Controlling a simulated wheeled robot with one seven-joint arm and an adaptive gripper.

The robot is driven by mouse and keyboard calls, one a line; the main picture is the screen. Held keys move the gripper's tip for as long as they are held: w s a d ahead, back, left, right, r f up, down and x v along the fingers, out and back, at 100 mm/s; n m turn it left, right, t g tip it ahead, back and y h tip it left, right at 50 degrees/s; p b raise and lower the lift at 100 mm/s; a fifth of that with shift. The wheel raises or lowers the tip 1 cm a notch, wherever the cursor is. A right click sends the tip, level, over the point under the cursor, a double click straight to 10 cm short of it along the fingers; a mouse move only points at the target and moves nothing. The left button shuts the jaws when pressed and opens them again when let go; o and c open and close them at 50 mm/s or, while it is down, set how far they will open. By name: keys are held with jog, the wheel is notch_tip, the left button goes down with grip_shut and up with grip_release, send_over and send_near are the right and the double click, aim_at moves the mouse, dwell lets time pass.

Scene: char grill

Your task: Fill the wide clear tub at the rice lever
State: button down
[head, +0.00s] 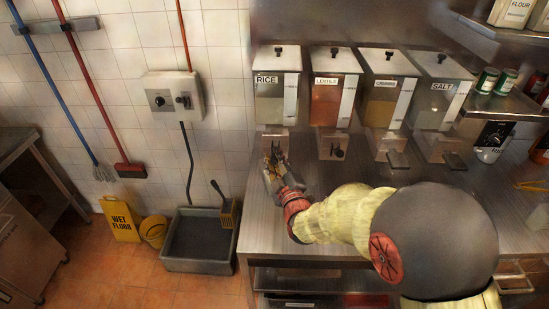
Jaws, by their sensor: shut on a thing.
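The rice dispenser (277,93) is the leftmost of the row, labelled RICE, with pale grain behind its clear front. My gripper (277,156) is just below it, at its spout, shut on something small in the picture. A greyish, see-through shape, seemingly the wide clear tub (269,181), shows at the gripper, low over the counter's left end. My gripper and wrist hide part of it, and its contents cannot be made out. The rice lever is hidden or blends with the dark fingers.
Dispensers labelled LENTILS (335,95) and SALT (441,98), with another between them, stand to the right over the steel counter (345,175). A floor basin (198,262) and a yellow wet-floor sign (121,220) stand left of the counter.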

jog(key=r+g+p, duration=0.1)
jog(key=g+p, duration=0.1)
jog(key=p, duration=0.1)
jog(key=shift+w+r, duration=0.15)
jog(key=shift+r, duration=0.25)
jog(key=shift+w+r+m+g+h+p, duration=0.25)
jog(key=shift+m+g+p, duration=0.2)
jog(key=shift+p, duration=0.5)
jog(key=shift+g+p, duration=0.4)
jog(key=shift+g, duration=0.05)
jog(key=shift+f, duration=0.1)
jog(key=c, duration=1.6)
grip_release()
jog(key=shift+c, duration=0.2)
jog(key=v, duration=1.2)
jog(key=shift+a, duration=0.1)
